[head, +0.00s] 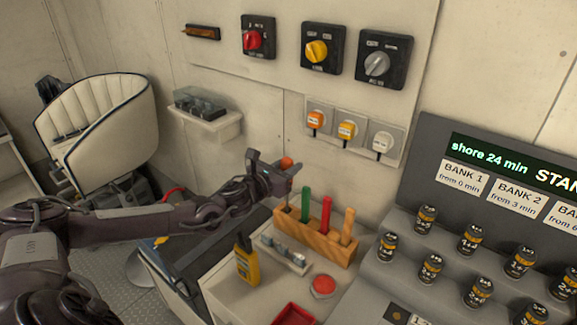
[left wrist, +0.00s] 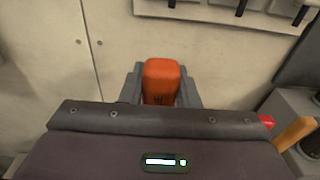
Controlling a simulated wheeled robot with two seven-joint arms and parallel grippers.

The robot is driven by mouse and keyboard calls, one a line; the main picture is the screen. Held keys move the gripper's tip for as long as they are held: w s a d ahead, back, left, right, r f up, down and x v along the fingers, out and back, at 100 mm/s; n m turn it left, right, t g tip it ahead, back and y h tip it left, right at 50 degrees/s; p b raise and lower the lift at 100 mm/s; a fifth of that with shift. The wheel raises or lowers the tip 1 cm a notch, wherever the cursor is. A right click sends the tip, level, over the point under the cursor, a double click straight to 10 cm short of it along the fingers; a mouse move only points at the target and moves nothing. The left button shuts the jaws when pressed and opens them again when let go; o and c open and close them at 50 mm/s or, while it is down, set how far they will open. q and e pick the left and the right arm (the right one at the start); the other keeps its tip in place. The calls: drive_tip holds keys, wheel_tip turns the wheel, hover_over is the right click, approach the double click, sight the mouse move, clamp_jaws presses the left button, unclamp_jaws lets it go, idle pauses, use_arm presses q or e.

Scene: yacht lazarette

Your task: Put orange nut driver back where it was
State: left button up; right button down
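The orange nut driver (head: 287,162) is in my left gripper (head: 283,178), above the left end of the wooden block (head: 318,243). In the left wrist view its orange handle (left wrist: 161,82) sits upright between the two grey fingers, which close on its sides. Below the gripper its shaft is hard to make out, and I cannot tell whether its tip is in the block. The block holds a green-handled driver (head: 305,204), a red-handled driver (head: 326,218) and a wooden-handled driver (head: 348,226) in a row to the right. My right gripper is not in view.
Several batteries sit on a grey rack (head: 400,285) to the right. Plugs and switches are on the wall behind.

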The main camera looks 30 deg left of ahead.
use_arm(q)
drive_tip(key=o, duration=0.4)
drive_tip(key=shift+f, duration=0.1)
drive_tip(key=shift+s+a, duration=0.1)
drive_tip(key=shift+s, duration=0.35)
drive_tip(key=s+b, duration=0.1)
drive_tip(key=s, duration=0.6)
drive_tip(key=s+r+b, duration=0.1)
drive_tip(key=s, duration=0.3)
drive_tip(key=shift+a+r+b, duration=0.1)
drive_tip(key=shift+a+b, duration=0.25)
